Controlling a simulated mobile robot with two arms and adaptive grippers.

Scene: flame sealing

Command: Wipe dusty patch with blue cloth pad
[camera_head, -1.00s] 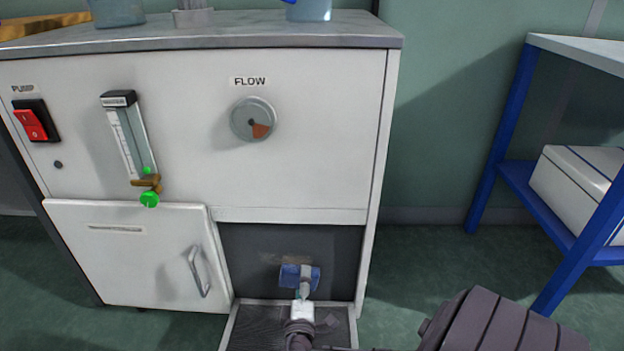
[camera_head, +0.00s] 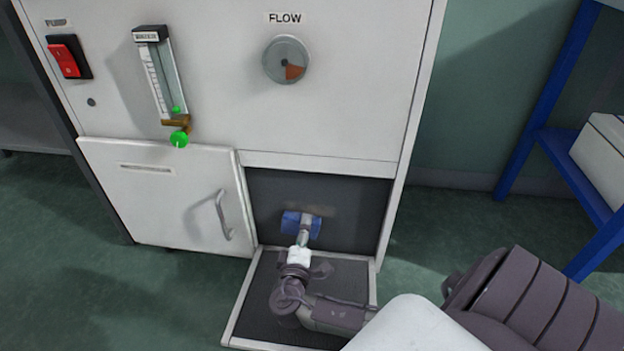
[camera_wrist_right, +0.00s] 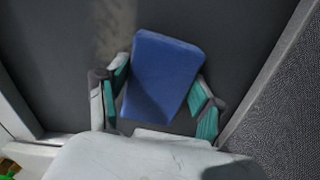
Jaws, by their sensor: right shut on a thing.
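My right gripper (camera_head: 303,236) reaches into the dark recess at the lower right of the white cabinet. It is shut on the blue cloth pad (camera_head: 291,223), which is at the dark back panel; whether it touches cannot be told. In the right wrist view my right gripper (camera_wrist_right: 161,84) has its teal-padded fingers on both sides of the blue pad (camera_wrist_right: 168,62). The dusty patch (camera_head: 324,211) is a faint brownish smear just right of the pad in the head view. In the wrist view the dusty patch (camera_wrist_right: 112,28) lies up and left of the pad. My left gripper is out of view.
A fold-down door (camera_head: 235,318) with a pale rim lies open below the recess, under my right arm. A closed white door with a handle (camera_head: 223,215) is to the left. A blue-legged rack (camera_head: 545,95) stands at the right.

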